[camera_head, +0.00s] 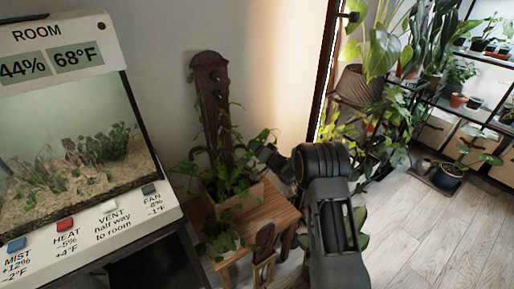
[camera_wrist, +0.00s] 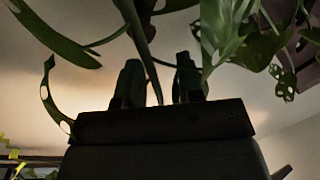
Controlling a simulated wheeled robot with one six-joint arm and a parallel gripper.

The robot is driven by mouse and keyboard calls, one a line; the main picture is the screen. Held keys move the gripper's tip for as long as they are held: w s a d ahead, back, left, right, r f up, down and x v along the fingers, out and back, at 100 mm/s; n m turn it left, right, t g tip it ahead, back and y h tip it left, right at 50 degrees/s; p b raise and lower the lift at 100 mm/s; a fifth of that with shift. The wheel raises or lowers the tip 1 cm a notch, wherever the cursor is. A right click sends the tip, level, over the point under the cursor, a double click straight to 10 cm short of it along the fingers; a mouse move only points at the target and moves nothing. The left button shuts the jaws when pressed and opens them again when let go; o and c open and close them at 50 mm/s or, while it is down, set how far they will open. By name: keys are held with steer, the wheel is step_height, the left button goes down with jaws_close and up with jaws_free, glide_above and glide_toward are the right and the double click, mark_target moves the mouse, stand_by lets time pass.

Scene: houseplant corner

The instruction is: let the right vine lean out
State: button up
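A leafy plant (camera_head: 232,180) grows in a wooden box planter (camera_head: 245,204) in front of a tall dark brown board (camera_head: 208,72) with two dark knobs (camera_head: 217,94). Its right-hand vine (camera_head: 262,135) reaches toward my gripper (camera_head: 262,152), which comes in from the right at the plant's right side. In the wrist view my gripper (camera_wrist: 160,82) has its two fingers apart, with thin stems rising between and behind them. Leaves (camera_wrist: 235,28) hang above the fingers. Whether a finger touches a stem, and how the vine is fastened, I cannot tell.
The planter stands on a small wooden table (camera_head: 277,212), with a little wooden chair (camera_head: 264,250) at its front. A terrarium (camera_head: 75,150) with a control panel stands close at left. Potted plants (camera_head: 362,85) and a shelf (camera_head: 480,110) are at right.

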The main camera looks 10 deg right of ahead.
steer(key=p+v, duration=0.1)
steer(key=v, duration=1.3)
steer(key=shift+p, duration=0.4)
steer(key=shift+w, duration=0.15)
